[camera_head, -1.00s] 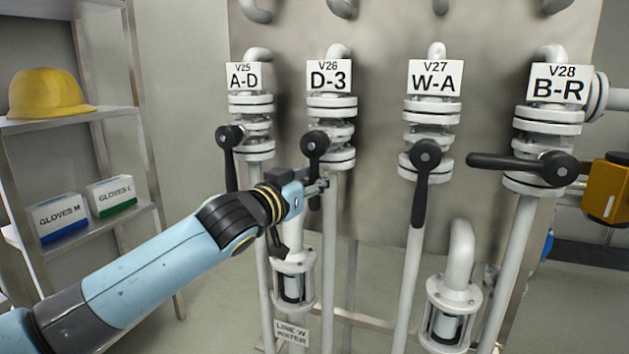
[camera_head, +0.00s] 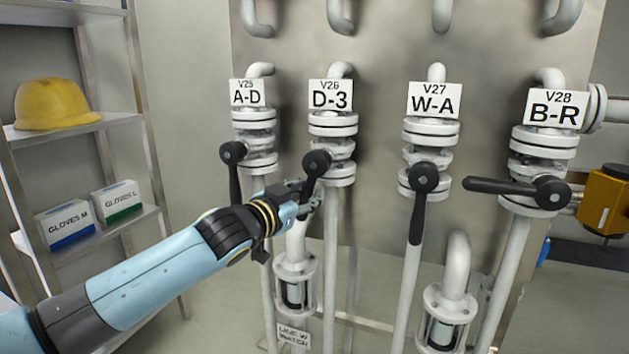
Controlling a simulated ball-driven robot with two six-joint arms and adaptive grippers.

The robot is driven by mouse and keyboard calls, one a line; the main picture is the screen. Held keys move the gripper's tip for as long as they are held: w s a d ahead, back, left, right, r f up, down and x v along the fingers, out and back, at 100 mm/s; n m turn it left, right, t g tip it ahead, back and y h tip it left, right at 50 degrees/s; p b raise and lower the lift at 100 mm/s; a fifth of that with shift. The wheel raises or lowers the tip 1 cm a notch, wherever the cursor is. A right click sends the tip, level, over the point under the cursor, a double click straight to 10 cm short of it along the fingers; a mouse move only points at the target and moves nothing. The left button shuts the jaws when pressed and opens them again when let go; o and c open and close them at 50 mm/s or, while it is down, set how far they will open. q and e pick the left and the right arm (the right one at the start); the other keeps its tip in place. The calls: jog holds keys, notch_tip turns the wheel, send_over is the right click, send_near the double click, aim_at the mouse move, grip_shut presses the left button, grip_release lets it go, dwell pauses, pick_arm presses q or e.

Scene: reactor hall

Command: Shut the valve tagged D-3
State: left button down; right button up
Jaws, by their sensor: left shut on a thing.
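The tag D-3 (camera_head: 330,94), also marked V26, hangs on the second pipe from the left. Below it is the D-3 valve (camera_head: 333,140) with white flanges. Its black lever (camera_head: 313,169) has its round hub at the valve front and slants down and slightly left. My left gripper (camera_head: 306,192) is shut on the lower part of this lever, coming in from the lower left. The fingers partly hide the lever's end. My right gripper is not in view.
Lever A-D (camera_head: 234,173) hangs down close left of my gripper. Lever W-A (camera_head: 417,212) hangs down, and lever B-R (camera_head: 504,187) lies level, pointing left. A shelf with a yellow helmet (camera_head: 52,104) and glove boxes (camera_head: 118,200) stands left.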

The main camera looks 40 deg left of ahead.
pick_arm(q)
jog(key=s+a+r+m+g+y+p, duration=0.1)
jog(key=a+r+m+p, duration=0.3)
jog(key=m+p, duration=0.8)
jog(key=shift+s+a+r+m+g+y+p, duration=0.15)
jog(key=shift+a+r+m+g+y+p, duration=0.35)
jog(key=shift+r+y+p, duration=0.75)
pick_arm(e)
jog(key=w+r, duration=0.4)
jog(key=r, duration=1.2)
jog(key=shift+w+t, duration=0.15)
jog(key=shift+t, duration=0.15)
pick_arm(q)
jog(key=shift+d+f+h, duration=0.1)
jog(key=shift+f+h, duration=0.15)
jog(key=shift+h, duration=0.1)
jog(key=c, duration=1.8)
grip_release()
jog(key=o, duration=0.5)
jog(key=shift+s+r, duration=0.2)
jog(key=shift+s, duration=0.05)
jog(key=shift+o, duration=0.8)
jog(key=shift+w, duration=0.2)
